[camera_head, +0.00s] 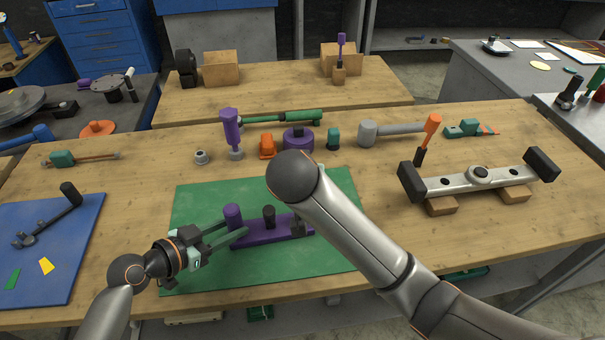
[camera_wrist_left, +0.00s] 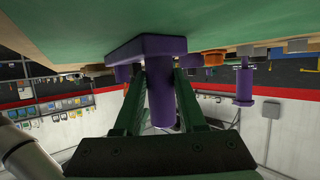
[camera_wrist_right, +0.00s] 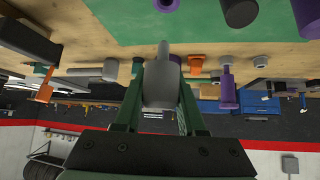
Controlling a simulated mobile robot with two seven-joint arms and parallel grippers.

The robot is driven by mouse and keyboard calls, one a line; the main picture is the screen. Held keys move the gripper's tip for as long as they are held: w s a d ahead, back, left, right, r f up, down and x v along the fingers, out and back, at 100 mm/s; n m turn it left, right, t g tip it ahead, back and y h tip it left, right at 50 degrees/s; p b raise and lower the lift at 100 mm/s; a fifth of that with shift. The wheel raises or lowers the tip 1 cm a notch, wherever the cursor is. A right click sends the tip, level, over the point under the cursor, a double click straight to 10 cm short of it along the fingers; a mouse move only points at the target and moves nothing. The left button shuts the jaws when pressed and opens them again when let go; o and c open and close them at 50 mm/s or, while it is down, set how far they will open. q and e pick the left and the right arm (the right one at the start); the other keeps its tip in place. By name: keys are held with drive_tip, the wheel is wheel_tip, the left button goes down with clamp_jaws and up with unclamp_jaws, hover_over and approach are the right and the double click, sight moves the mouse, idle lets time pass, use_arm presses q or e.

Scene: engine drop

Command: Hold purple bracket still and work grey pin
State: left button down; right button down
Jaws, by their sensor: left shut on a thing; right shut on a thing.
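The purple bracket (camera_head: 262,234) lies on the green mat (camera_head: 190,265), with an upright purple post at its left end and a dark cylinder (camera_head: 269,214) standing near its middle. My left gripper (camera_head: 234,228) is shut on the purple post; the left wrist view shows the post (camera_wrist_left: 163,98) between the fingers. My right gripper (camera_wrist_right: 162,85) is shut on the grey pin (camera_wrist_right: 163,72), a thick body with a narrower end pointing away from the palm. The bracket (camera_wrist_right: 307,18) shows beyond it, at the right wrist view's upper right corner. My right arm hides the pin in the head view.
Behind the mat stand a purple-handled tool (camera_head: 231,130), an orange part (camera_head: 267,146), a round purple part (camera_head: 298,139) and a mallet (camera_head: 395,131). A grey beam (camera_head: 450,184) rests on wood blocks at right. A blue mat (camera_head: 50,262) lies at left.

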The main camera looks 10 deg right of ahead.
idle(0.4)
use_arm(q)
drive_tip(key=shift+c, duration=2)
unclamp_jaws()
drive_tip(key=shift+r, duration=0.1)
drive_tip(key=shift+r+p, duration=0.6)
drive_tip(key=shift+r, duration=6.3)
